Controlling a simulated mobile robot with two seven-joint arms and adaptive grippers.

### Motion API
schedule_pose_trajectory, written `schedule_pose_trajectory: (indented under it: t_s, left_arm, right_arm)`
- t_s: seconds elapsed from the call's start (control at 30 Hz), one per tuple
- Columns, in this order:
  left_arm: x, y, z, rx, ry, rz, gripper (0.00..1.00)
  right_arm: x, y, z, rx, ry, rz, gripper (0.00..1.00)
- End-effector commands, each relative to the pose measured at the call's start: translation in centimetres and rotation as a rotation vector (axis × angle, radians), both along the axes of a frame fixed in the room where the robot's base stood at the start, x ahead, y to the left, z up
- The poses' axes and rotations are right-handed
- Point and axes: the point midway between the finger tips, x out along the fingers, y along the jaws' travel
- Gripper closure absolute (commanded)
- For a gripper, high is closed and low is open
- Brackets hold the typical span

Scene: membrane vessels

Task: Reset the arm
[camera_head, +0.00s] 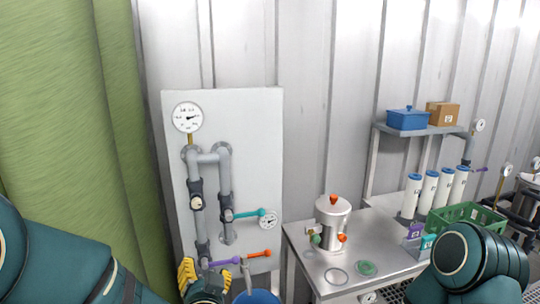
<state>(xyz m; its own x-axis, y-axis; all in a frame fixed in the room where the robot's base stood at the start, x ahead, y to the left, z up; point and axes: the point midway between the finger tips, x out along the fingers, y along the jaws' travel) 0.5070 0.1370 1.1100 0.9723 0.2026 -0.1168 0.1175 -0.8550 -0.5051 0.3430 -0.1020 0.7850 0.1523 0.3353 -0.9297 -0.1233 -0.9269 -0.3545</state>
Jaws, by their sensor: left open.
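My left gripper (207,276) shows at the bottom, left of centre, with two yellow fingers spread apart. It is open and I see nothing between the fingers. It is in front of the lower part of a white pipe panel (262,130). Valve handles, one purple (222,263) and one orange (258,253), show just above and right of it. My left arm comes in at the lower left. My right arm shows at the lower right, and its gripper is out of view.
A steel table (310,262) at the right bears a metal vessel (332,225), a green disc (366,268), white cylinders (428,190) and a green crate (440,222). A blue bucket (258,297) is beside my left gripper. A green curtain (60,110) hangs at the left.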

Motion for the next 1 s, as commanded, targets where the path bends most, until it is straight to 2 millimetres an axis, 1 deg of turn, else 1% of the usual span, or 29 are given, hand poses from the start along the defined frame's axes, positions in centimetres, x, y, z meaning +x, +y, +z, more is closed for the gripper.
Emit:
schedule_pose_trajectory:
  t_s: [0.03,0.07,0.1,0.13,0.17,0.2,0.27,0.3,0.37,0.4,0.47,0.5,0.6,0.7,0.8,1.0]
  left_arm:
    - [0.3,-0.1,-2.6,-0.047,0.066,-0.023,0.39]
    - [0.3,-0.3,-4.1,-0.083,0.105,-0.04,0.39]
    - [0.3,-0.6,-6.2,-0.133,0.162,-0.059,0.39]
    - [0.2,-0.8,-7.8,-0.172,0.208,-0.073,0.39]
    - [0.0,-1.0,-9.5,-0.215,0.256,-0.083,0.39]
    - [-0.5,-1.2,-11.8,-0.272,0.326,-0.095,0.39]
    - [-1.6,-1.6,-15.5,-0.365,0.444,-0.102,0.39]
    - [-2.6,-1.8,-18.0,-0.432,0.528,-0.1,0.39]
    - [-4.5,-2.2,-21.5,-0.534,0.662,-0.087,0.39]
    - [-6.0,-2.5,-23.7,-0.6,0.75,-0.07,0.39]
    - [-8.3,-2.8,-26.5,-0.689,0.874,-0.038,0.39]
    - [-9.8,-3.0,-28.0,-0.741,0.95,-0.014,0.39]
    - [-13.1,-3.5,-30.6,-0.841,1.105,0.045,0.39]
    - [-15.3,-3.7,-31.9,-0.899,1.202,0.09,0.39]
    - [-16.3,-3.9,-32.4,-0.923,1.245,0.11,0.39]
    - [-16.3,-3.9,-32.5,-0.927,1.251,0.114,0.39]
  right_arm:
    - [0.1,0.0,0.0,0.0,-0.002,0.0,1.0]
    - [0.1,0.0,0.0,0.0,-0.002,0.0,1.0]
    - [0.1,0.0,0.0,0.0,-0.002,0.0,1.0]
    - [0.1,0.0,0.0,0.001,-0.002,0.0,1.0]
    - [0.1,0.0,0.0,0.001,-0.002,0.0,1.0]
    - [0.1,0.0,0.0,0.001,-0.002,0.0,1.0]
    - [0.1,0.0,0.0,0.001,-0.002,0.0,1.0]
    - [0.1,0.0,0.0,0.001,-0.002,0.0,1.0]
    - [0.1,0.0,0.0,0.001,-0.001,0.001,1.0]
    - [0.1,0.0,0.0,0.0,-0.001,0.001,1.0]
    - [0.1,0.0,0.0,0.0,-0.001,0.0,1.0]
    - [0.1,0.0,0.0,0.0,-0.001,0.0,1.0]
    - [0.1,0.0,0.0,0.0,-0.002,0.0,1.0]
    - [0.1,0.0,0.0,0.0,-0.002,0.0,1.0]
    - [0.1,0.0,0.0,0.0,-0.002,0.0,1.0]
    - [0.1,0.0,0.0,0.0,-0.002,0.0,1.0]
